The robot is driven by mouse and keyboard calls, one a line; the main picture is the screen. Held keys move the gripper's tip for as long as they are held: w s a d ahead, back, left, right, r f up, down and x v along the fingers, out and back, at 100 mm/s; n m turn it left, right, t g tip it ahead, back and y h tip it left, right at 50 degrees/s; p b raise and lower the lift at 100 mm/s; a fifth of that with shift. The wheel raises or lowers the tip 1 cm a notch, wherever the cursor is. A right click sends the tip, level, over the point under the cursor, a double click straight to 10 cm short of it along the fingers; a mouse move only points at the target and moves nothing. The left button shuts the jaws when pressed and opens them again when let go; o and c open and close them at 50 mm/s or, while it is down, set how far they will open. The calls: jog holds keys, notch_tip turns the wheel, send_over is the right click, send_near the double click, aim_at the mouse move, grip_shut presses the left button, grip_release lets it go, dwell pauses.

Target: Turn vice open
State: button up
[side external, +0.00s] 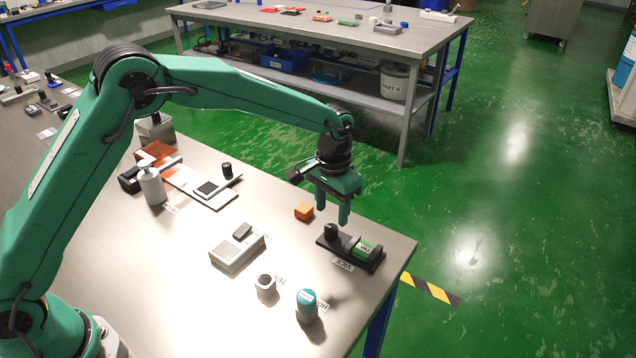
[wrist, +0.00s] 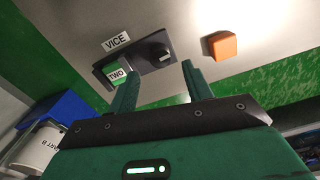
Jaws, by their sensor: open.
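The vice (side external: 350,247) is a dark base near the table's right corner, with a black knob (side external: 331,231) at its left end and a green block marked "TWO" (side external: 364,250) at its right end. A "VICE" label (side external: 344,265) lies in front of it. The vice also shows in the wrist view (wrist: 138,62), with its knob (wrist: 165,55). My gripper (side external: 333,214) is open and empty, fingers pointing down, above and behind the knob. In the wrist view its two fingers (wrist: 158,88) stand apart, below the vice in the picture. I see no contact with the vice.
An orange block (side external: 304,211) lies just left of my gripper. A grey box (side external: 237,250), a small white cylinder (side external: 266,286) and a teal-topped jar (side external: 307,305) stand on the table nearer the camera. The table's right edge is close behind the vice.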

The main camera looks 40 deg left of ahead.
aim_at(331, 227)
jog(key=shift+f, duration=2.65)
jog(key=shift+c, duration=0.2)
jog(key=c, duration=0.9)
